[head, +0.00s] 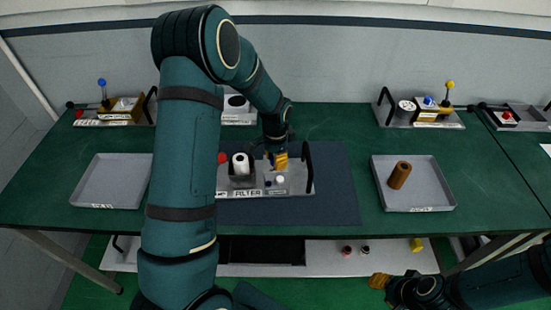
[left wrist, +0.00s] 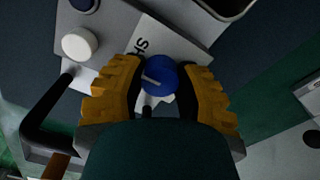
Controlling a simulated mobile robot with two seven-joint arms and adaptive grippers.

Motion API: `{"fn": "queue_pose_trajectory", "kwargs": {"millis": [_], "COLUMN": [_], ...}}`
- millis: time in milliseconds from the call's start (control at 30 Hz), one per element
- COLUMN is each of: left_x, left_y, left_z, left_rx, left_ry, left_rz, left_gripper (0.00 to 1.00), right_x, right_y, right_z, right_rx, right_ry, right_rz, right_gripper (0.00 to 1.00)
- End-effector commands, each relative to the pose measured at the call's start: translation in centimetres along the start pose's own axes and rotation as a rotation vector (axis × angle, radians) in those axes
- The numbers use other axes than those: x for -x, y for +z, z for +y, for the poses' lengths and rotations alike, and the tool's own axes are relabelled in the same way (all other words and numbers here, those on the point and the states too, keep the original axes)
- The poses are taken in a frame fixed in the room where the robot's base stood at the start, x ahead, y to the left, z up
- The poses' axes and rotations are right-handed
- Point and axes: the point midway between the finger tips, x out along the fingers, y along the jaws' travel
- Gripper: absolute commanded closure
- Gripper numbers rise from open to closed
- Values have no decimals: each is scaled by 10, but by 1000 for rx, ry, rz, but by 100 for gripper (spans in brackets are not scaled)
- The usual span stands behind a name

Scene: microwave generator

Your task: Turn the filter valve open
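The filter module (head: 245,193) is a grey plate with a label, a white cylinder (head: 240,163) and a black handle at its right end. My left gripper (head: 281,160) is over the right half of this module, pointing down. In the left wrist view, a round blue knob (left wrist: 161,78) with a pale line mark sits between the yellow fingers of my left gripper (left wrist: 161,88). The fingers are on both sides of the knob, close to it; whether they touch it is unclear. My right gripper (head: 380,281) is low at the front right, away from the table top, with no object visible in it.
A grey tray (head: 112,190) is at left; another tray (head: 435,188) at right holds a brown cylinder (head: 399,175). Other modules stand along the back edge. A white cap (left wrist: 79,44) and black handle (left wrist: 45,125) are beside the left gripper. My left arm hides part of the table.

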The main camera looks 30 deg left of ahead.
Motion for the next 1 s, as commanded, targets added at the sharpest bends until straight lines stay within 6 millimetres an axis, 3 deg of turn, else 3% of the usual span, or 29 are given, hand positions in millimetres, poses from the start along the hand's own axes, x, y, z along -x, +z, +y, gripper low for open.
{"fn": "queue_pose_trajectory", "kwargs": {"millis": [67,467,1000], "left_x": [0,0,0], "left_y": [0,0,0], "left_z": [0,0,0], "left_rx": [0,53,488], "left_ry": [0,0,-1], "left_rz": [0,1,0], "left_gripper": [100,100,100], "right_x": [0,-2,-13], "right_y": [0,0,2], "right_z": [0,1,4], "right_rx": [0,0,0], "right_ry": [0,0,3], "right_rz": [0,0,0], "right_gripper": [61,61,61]}}
